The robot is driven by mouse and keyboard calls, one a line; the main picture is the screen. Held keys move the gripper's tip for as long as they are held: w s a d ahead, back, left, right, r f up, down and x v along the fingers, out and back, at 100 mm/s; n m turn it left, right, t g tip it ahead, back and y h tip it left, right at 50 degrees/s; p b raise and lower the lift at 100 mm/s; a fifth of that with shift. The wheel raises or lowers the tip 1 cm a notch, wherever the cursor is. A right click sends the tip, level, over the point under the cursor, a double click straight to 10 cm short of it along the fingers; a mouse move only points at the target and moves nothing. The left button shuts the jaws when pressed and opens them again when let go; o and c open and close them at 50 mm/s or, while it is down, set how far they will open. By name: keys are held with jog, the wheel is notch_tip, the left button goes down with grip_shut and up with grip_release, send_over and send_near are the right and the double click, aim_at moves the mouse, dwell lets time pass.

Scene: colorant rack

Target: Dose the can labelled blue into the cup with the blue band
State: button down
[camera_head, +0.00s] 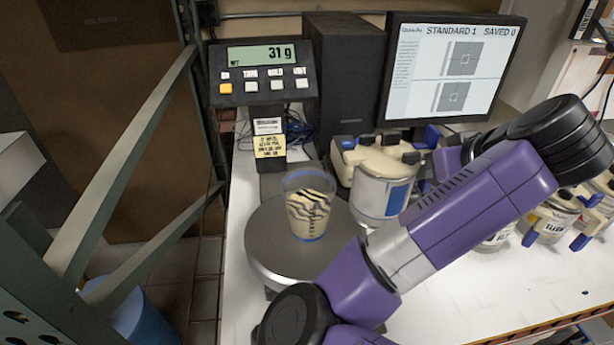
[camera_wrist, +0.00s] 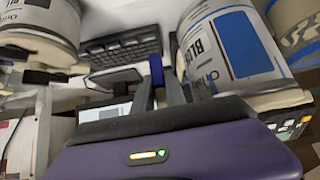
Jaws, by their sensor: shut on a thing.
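The cup with the blue band (camera_head: 309,212) stands upright on the round scale plate (camera_head: 268,245) in the head view. Its side shows pale material with dark wavy streaks. The can labelled blue (camera_head: 380,190) stands just right of the plate, a blue patch on its label; it also shows at the upper right of the wrist view (camera_wrist: 238,48), its lettering partly cut off. My gripper (camera_wrist: 158,90) is shut on a blue lever (camera_wrist: 156,69) beside this can. In the head view my arm hides most of the gripper and the grip.
A monitor (camera_head: 455,65) and dark computer case (camera_head: 345,70) stand behind. More cans (camera_head: 555,215) with blue levers stand at the right. A green shelf frame (camera_head: 130,150) stands left; the white tabletop (camera_head: 460,285) is clear in front.

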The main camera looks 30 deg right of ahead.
jog(key=shift+r, duration=0.1)
jog(key=a+r+h, duration=0.1)
jog(key=r, duration=0.2)
jog(key=a+r+n+h+b, duration=0.1)
jog(key=r, duration=0.2)
jog(key=w+a+r+n+h, duration=0.1)
jog(key=a+r, duration=0.1)
jog(key=r, duration=0.1)
jog(key=shift+g+h+b, duration=0.4)
jog(key=shift+a+r, duration=0.15)
jog(key=shift+r, duration=0.3)
jog(key=shift+w+a+r+n+h+p, duration=0.1)
jog(key=shift+a+r+n+h+p, duration=0.25)
jog(key=shift+r, duration=0.4)
jog(key=shift+w+a+r+n+h+p, duration=0.1)
jog(key=shift+w+a+r+h+p, duration=0.15)
jog(key=shift+a+r, duration=0.4)
jog(key=shift+a+r+n+h+p, duration=0.2)
jog(key=shift+a+r+h, duration=0.2)
jog(key=shift+r, duration=0.4)
dwell(3.9)
